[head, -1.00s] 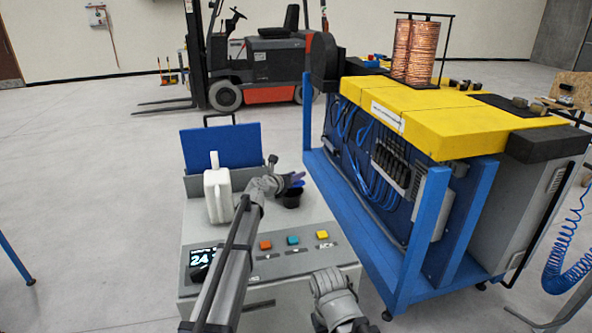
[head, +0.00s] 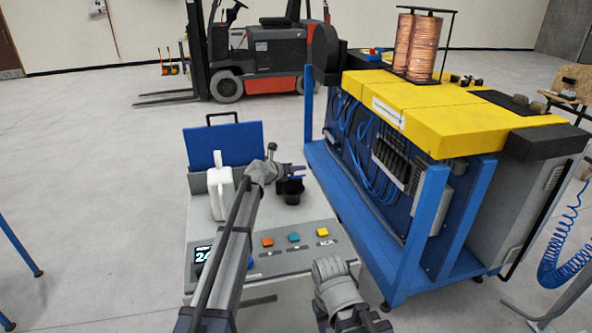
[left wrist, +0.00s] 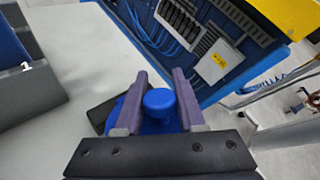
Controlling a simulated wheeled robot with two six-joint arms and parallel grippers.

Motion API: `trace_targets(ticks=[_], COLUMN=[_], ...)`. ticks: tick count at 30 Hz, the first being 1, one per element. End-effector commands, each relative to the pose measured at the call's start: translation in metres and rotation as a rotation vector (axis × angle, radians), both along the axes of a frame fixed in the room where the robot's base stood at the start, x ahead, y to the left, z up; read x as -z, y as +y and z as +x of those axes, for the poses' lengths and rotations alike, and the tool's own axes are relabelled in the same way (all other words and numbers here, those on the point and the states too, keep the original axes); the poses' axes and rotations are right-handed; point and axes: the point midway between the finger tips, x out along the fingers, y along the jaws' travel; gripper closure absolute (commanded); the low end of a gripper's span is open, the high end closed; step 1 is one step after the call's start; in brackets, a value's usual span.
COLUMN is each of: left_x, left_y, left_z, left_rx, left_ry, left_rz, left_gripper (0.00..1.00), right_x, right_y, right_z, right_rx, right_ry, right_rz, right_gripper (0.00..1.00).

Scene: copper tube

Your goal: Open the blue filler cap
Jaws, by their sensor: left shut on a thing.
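The blue filler cap (left wrist: 158,104) has a round knob on a wider blue disc. In the left wrist view it sits between the two purple fingers of my left gripper (left wrist: 156,100), which is shut on it. In the head view my left gripper (head: 294,174) is just above the black filler neck (head: 290,193) on the grey machine top (head: 310,212). The fingers largely hide the cap there. I cannot tell whether the cap still touches the neck. My right gripper is not in view; only part of my right arm shows at the bottom.
A white jug (head: 221,192) stands left of my left arm, by a blue panel (head: 205,145). Coloured buttons (head: 293,238) are on the machine's front. A blue-framed machine with a yellow top (head: 440,110) stands close on the right.

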Motion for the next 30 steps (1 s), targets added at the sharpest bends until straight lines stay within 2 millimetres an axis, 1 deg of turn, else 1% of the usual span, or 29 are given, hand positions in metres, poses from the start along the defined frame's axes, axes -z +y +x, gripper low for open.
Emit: trace_targets(ticks=[1,6,9,16,20,23,30], left_x=[0.0,0.0,0.0,0.0,-0.003,-0.008,-0.024], left_y=[0.001,0.001,0.0,0.0,0.003,0.007,0.025], left_z=[0.001,0.001,0.001,0.0,-0.004,-0.011,-0.041], left_rx=[-0.002,-0.002,-0.002,0.0,0.0,-0.002,-0.002], left_ry=[-0.002,-0.002,-0.002,-0.001,-0.001,-0.002,-0.002], left_rz=[0.0,0.0,0.0,0.0,0.0,0.0,0.0], left_gripper=[0.6,0.41,0.32,0.32,0.32,0.32,0.32], right_x=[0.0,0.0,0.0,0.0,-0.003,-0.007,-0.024], right_y=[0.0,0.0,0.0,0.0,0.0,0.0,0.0], right_z=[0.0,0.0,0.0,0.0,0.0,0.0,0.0], right_rx=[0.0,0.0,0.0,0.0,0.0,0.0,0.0], right_ry=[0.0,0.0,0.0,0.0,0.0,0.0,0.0], right_rz=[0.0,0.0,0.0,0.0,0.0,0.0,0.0], right_gripper=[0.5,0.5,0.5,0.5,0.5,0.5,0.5])
